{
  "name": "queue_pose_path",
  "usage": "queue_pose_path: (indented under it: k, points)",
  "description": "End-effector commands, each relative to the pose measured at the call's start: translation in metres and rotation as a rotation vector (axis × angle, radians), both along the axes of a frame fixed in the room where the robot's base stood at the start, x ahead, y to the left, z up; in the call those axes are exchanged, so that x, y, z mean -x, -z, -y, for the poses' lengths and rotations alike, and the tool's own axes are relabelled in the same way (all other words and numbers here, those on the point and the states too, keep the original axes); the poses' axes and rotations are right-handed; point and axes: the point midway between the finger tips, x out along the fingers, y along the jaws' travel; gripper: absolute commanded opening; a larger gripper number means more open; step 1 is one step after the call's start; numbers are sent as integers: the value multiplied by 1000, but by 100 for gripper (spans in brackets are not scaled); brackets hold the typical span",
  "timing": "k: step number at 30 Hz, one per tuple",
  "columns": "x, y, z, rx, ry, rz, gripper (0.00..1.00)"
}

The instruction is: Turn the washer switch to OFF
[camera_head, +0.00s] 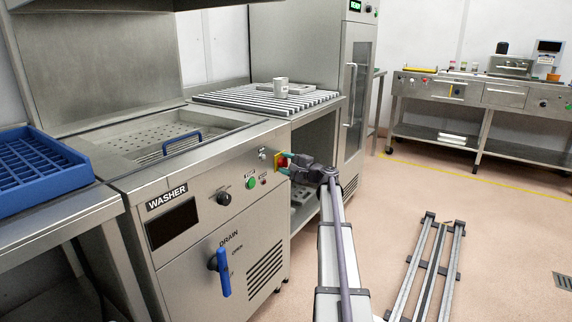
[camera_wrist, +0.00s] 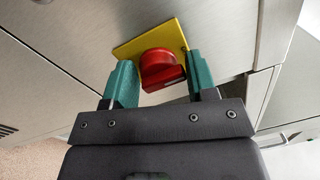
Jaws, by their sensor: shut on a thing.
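The washer (camera_head: 195,215) is a steel cabinet at left with a black WASHER label. Its switch is a red rotary knob (camera_wrist: 160,68) on a yellow plate (camera_wrist: 128,46) at the right end of the front panel. The red knob also shows small in the head view (camera_head: 283,161). My gripper (camera_wrist: 162,80) has green fingers on both sides of the knob and is shut on it. The knob's turn position cannot be read, and no OFF marking is legible.
A green button (camera_head: 251,183) and a black knob (camera_head: 223,198) sit left of the switch. A blue drain handle (camera_head: 222,271) hangs lower on the front. The floor at right is mostly clear beside the rails (camera_head: 430,265).

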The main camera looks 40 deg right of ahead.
Motion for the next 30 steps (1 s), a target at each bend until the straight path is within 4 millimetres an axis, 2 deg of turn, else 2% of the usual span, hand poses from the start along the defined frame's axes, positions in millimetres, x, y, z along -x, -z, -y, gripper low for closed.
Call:
queue_pose_path:
  k: [9,23,24,27,30]
  points:
    - [1,3,-3,95,-7,25,29]
    - [1,3,-4,104,-7,28,28]
    - [1,3,-3,104,-7,28,56]
    - [1,3,-3,103,-6,28,65]
    - [1,2,-2,101,-4,29,65]
